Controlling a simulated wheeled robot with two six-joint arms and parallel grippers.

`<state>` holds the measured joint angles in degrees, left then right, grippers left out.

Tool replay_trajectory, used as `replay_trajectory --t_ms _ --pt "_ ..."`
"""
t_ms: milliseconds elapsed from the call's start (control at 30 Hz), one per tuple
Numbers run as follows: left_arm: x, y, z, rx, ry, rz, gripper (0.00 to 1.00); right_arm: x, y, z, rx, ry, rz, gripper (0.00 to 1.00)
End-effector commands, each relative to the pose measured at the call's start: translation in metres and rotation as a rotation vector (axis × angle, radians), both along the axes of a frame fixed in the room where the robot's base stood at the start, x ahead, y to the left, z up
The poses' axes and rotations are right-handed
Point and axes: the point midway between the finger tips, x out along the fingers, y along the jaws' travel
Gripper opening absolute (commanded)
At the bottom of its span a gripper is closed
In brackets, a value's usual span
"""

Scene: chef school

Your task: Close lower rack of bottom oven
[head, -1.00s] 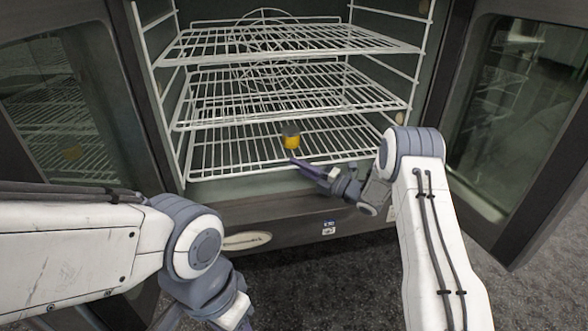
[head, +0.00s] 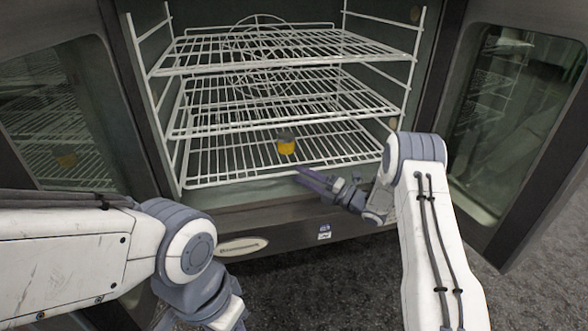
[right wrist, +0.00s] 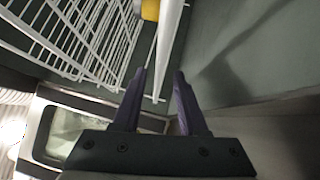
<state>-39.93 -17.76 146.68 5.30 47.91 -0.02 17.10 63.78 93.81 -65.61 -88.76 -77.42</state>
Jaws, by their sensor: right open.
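The lower rack (head: 215,184) is a white wire shelf in the open bottom oven. Its front bar lies inside the opening in the head view. A small yellow and grey cup (head: 286,147) stands on it. My right gripper (head: 302,175) is open and empty, just in front of the front bar, right of its middle. In the right wrist view its two dark purple fingers (right wrist: 160,75) are apart, and a white bar (right wrist: 170,35) runs close ahead of them. I cannot tell whether they touch it. My left arm shows at lower left, its fingers outside the frame.
Two more wire racks, the middle one (head: 180,131) and the top one (head: 160,71), sit above. The oven's left door (head: 110,110) and right door (head: 545,150) stand open at the sides. Grey floor (head: 330,290) is clear in front.

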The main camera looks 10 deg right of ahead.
Motion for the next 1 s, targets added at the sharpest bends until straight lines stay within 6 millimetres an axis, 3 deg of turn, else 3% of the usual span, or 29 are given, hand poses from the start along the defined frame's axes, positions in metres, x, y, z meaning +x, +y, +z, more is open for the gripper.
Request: replay_trajectory --t_ms 100,400,1000 --pt "0.0 0.0 0.018 0.0 0.0 0.0 0.5 -0.016 -0.021 0.001 0.002 0.004 -0.005 0.42" --pt "0.0 0.0 0.033 0.0 0.0 0.0 0.5 -0.043 -0.052 -0.008 0.0 0.002 -0.002 0.42" --pt "0.0 0.0 0.033 0.0 0.0 0.0 0.5 -0.046 -0.055 -0.01 -0.001 0.0 -0.001 0.42"
